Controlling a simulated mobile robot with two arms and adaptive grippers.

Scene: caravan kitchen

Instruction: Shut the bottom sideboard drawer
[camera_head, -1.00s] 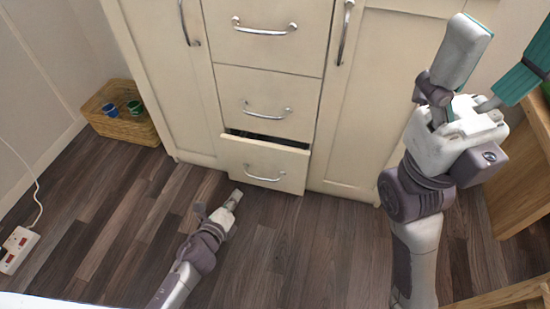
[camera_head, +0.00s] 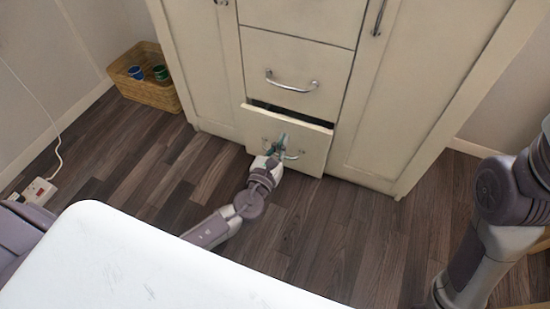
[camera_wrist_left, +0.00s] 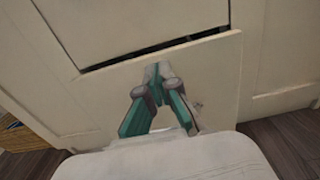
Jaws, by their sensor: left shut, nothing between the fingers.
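The bottom sideboard drawer (camera_head: 314,150) stands slightly open, with a dark gap along its top edge. Its front also fills the middle of the left wrist view (camera_wrist_left: 215,75), with the gap above it. My left gripper (camera_head: 281,143) is shut and empty, right at the drawer front by its curved metal handle (camera_head: 293,155). In the left wrist view the closed fingertips (camera_wrist_left: 158,72) are against or very close to the drawer front; I cannot tell if they touch. The fingers hide part of the handle. My right gripper is out of view; only my right arm shows at the right.
The drawer above (camera_head: 275,60) is shut, with cupboard doors on both sides. A wicker basket (camera_head: 150,95) with blue and green cups stands at the left by the wall. A white power strip (camera_head: 38,191) lies on the floor. The dark wooden floor before the sideboard is mostly clear.

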